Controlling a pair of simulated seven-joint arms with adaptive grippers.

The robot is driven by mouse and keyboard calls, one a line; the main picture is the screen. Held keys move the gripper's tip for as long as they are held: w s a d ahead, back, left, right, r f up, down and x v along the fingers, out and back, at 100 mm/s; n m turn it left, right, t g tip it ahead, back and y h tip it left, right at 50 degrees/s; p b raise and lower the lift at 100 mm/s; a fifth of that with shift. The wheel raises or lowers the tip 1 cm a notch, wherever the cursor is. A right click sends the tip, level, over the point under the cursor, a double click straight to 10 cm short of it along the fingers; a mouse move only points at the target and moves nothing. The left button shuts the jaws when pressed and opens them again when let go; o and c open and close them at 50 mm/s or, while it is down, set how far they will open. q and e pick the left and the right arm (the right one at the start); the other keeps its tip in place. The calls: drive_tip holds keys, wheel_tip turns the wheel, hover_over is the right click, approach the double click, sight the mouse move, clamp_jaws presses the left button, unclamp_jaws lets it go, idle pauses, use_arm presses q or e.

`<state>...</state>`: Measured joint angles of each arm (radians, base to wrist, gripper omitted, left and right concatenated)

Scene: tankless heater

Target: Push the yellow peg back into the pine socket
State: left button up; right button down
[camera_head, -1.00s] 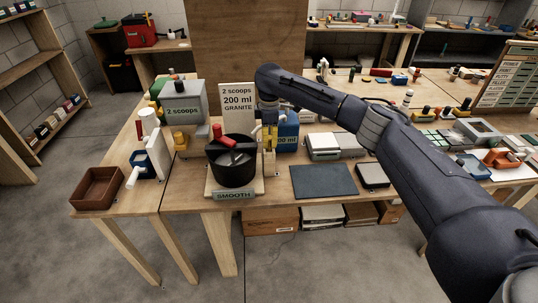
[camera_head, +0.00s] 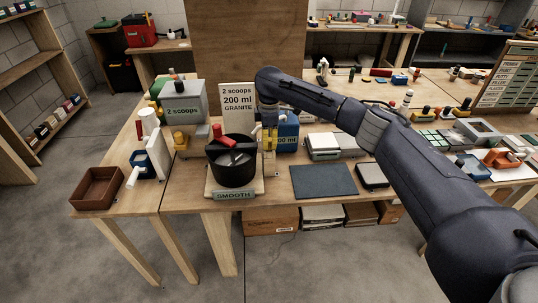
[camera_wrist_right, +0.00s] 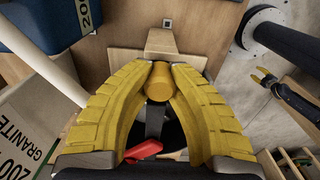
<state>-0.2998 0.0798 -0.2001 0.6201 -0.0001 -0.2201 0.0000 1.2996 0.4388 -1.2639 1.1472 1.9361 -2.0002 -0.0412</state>
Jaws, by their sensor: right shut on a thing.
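The yellow peg (camera_wrist_right: 158,84) shows in the right wrist view as a short round piece between the yellow fingertips of my right gripper (camera_wrist_right: 161,72), which are shut on it. A pale pine piece (camera_wrist_right: 161,42), which looks like the socket, lies just beyond the fingertips. How deep the peg sits in it is hidden. In the head view my right gripper (camera_head: 270,140) points down beside the right side of the black bowl (camera_head: 232,170). The peg cannot be told from the yellow fingers there. My left gripper is out of view.
The bowl with its red handle (camera_head: 217,131) stands close left of the gripper. A blue container (camera_head: 288,134) stands close right, and the GRANITE card (camera_head: 238,102) behind. A dark mat (camera_head: 323,180) lies flat to the right. A brown tray (camera_head: 97,188) sits at the far left.

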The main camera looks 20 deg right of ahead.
sight(270, 139)
drive_tip(key=shift+f, duration=0.4)
idle(0.5)
drive_tip(key=c, duration=1.3)
unclamp_jaws()
drive_tip(key=shift+r, duration=6)
drive_tip(key=shift+d, duration=0.1)
